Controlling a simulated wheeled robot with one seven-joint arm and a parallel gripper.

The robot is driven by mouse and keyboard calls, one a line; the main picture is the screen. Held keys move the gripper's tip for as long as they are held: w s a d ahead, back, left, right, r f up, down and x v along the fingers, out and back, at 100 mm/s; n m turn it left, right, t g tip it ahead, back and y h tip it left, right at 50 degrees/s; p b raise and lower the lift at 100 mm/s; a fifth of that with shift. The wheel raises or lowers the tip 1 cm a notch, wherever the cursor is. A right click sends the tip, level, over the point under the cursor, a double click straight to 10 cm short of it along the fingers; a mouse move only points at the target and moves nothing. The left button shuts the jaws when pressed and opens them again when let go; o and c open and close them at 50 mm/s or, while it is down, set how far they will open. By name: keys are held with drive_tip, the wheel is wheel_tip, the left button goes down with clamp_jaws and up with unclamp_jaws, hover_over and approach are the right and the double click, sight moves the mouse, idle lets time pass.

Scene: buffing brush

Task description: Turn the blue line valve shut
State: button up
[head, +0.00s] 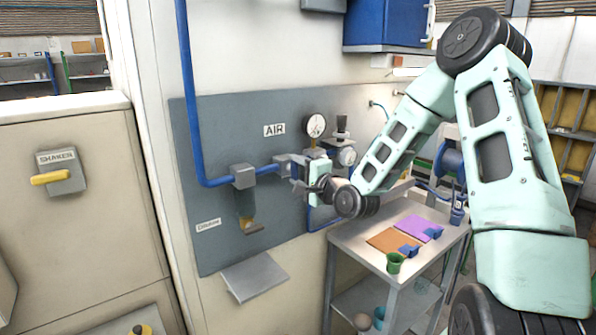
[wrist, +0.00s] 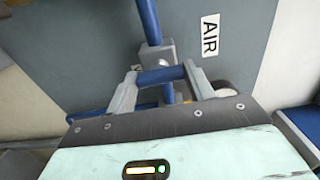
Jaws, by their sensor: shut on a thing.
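The blue line is a blue pipe (head: 186,95) that comes down the wall, bends right and runs through a grey block (head: 243,177) toward my gripper. My gripper (head: 297,172) is at this line, left of and below the round gauge. In the wrist view a short blue bar (wrist: 161,76), apparently the valve handle, lies between the fingertips. My gripper (wrist: 163,80) is shut on it, one finger at each side. The bar lies crosswise to the pipe (wrist: 148,20) there.
A white gauge (head: 316,126) and a regulator stand close to my gripper on the grey panel (head: 215,125). The AIR label (head: 274,130) is above the pipe. A cart (head: 345,240) with coloured mats and a green cup (head: 394,263) stands below right.

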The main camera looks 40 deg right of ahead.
idle(0.4)
drive_tip(key=o, duration=1)
